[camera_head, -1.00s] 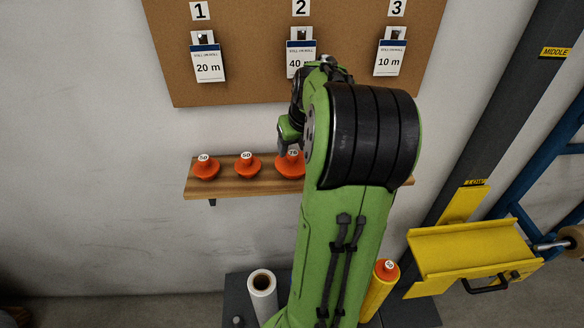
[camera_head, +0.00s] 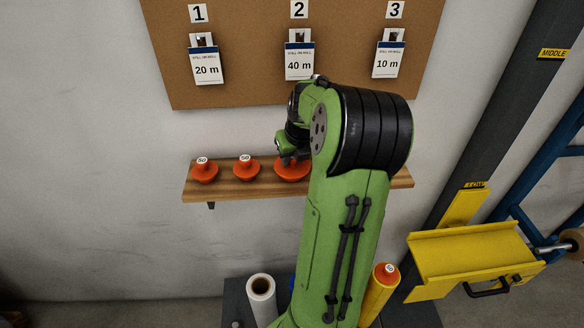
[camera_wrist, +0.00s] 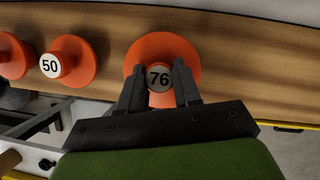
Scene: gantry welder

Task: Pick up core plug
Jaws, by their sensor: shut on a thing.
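The orange core plug marked 76 (camera_wrist: 163,46) stands on the wooden shelf (camera_wrist: 240,62). In the wrist view my gripper (camera_wrist: 160,80) has its two dark fingers on either side of the plug's numbered knob, shut on it. In the head view this plug (camera_head: 291,172) is partly hidden by my gripper (camera_head: 291,158) and arm. Two smaller orange plugs marked 50 (camera_head: 204,173) (camera_head: 246,169) stand to its left on the shelf. One of them also shows at the left of the wrist view (camera_wrist: 70,62).
A corkboard (camera_head: 245,85) with hanging cards is above the shelf. Below are a white roll (camera_head: 262,300) and a yellow roll (camera_head: 378,295) with an orange plug in its top. A yellow tray (camera_head: 470,250) and a dark post are at the right.

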